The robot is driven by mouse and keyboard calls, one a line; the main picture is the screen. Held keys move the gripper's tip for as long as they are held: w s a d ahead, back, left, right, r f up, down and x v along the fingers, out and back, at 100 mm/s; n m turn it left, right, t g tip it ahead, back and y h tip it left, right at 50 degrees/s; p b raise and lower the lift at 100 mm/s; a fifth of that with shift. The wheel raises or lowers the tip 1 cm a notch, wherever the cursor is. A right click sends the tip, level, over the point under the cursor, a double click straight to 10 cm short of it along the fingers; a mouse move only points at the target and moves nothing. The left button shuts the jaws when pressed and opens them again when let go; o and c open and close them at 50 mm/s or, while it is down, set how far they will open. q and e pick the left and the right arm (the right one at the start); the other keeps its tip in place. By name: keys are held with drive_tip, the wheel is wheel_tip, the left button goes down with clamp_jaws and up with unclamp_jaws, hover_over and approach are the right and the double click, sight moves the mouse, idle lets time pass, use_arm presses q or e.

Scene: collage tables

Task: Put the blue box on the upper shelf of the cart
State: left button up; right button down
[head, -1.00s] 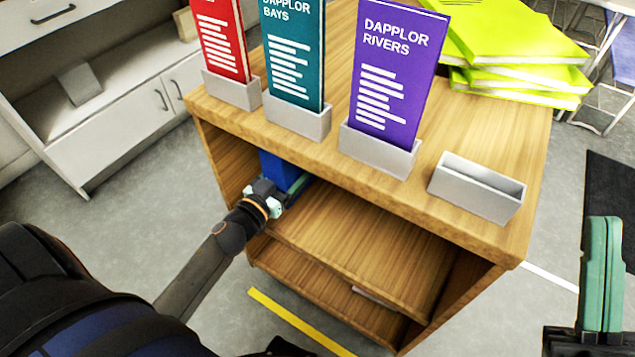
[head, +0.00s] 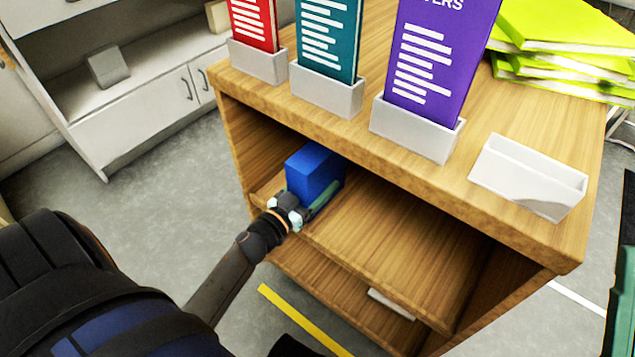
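The blue box (head: 313,172) is inside the wooden cart (head: 395,160), at the left end of its upper shelf (head: 375,235), below the top board. My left gripper (head: 310,205) reaches in from the front left, close against the box's near side. Only a sliver of my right gripper (head: 622,300) shows at the right edge.
On the cart's top stand grey holders with red (head: 255,22), teal (head: 328,40) and purple (head: 436,65) booklets, an empty holder (head: 528,177) and yellow-green folders (head: 570,45). The upper shelf is clear right of the box. A small pale item (head: 391,304) lies on the lower shelf.

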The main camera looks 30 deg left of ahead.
use_arm(q)
drive_tip(key=o, duration=1.5)
drive_tip(key=shift+f, duration=0.1)
drive_tip(key=shift+r, duration=0.2)
drive_tip(key=shift+s+a+p, duration=0.15)
drive_tip(key=shift+s+p, duration=0.25)
drive_tip(key=shift+s, duration=1.6)
drive_tip(key=shift+s+a+p, duration=0.15)
drive_tip(key=shift+s+p, duration=0.25)
drive_tip(key=shift+s, duration=1.65)
drive_tip(key=shift+s+a+p, duration=0.15)
drive_tip(key=shift+s+p, duration=0.25)
drive_tip(key=shift+s, duration=1.6)
